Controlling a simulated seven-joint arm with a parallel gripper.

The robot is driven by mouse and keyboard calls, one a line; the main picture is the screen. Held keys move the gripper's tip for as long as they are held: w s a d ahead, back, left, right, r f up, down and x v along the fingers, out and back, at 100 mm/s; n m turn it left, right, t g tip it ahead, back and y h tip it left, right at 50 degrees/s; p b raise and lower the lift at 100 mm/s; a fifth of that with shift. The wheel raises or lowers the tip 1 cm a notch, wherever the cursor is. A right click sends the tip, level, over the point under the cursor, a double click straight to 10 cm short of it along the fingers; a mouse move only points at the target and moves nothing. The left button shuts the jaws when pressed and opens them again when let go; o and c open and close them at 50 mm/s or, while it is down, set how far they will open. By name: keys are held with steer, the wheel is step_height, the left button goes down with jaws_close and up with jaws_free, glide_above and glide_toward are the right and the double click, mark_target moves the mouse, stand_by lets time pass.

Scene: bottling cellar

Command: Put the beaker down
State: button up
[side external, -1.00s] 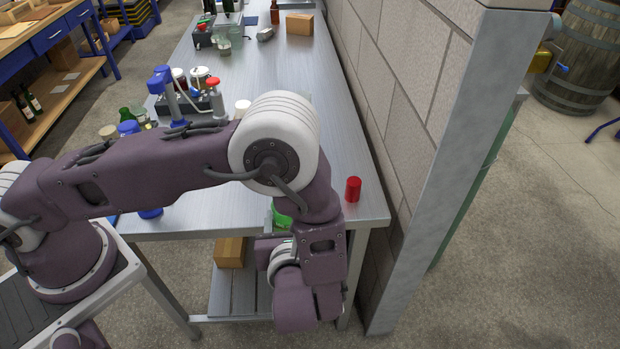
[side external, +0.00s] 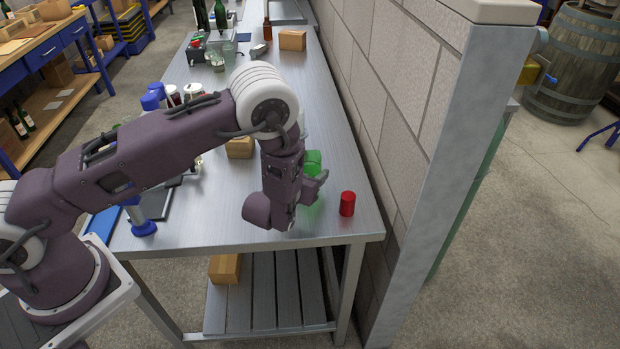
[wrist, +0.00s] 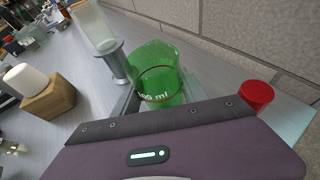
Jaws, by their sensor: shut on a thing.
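The beaker (wrist: 160,72) is green and see-through, with a "ml" marking on its side. My gripper (side external: 315,180) is shut on it near the right front end of the metal bench. In the side view the green beaker (side external: 313,160) shows partly behind my wrist and fingers. It looks roughly upright in the wrist view. A green tint shows on the bench below it. I cannot tell whether its base touches the bench top. My wrist body hides part of the beaker's lower side in the wrist view.
A red cylinder (side external: 347,204) stands to the right of the beaker, near the bench edge. A wooden block (wrist: 50,96) with a white cylinder (wrist: 27,79) on it stands to the left. A tall pale cylinder (wrist: 95,28) is close behind the beaker. A block wall (side external: 385,110) borders the right side.

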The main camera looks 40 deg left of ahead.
steer(key=shift+f, duration=0.75)
steer(key=shift+f, duration=0.1)
steer(key=o, duration=1.4)
steer(key=shift+c, duration=0.2)
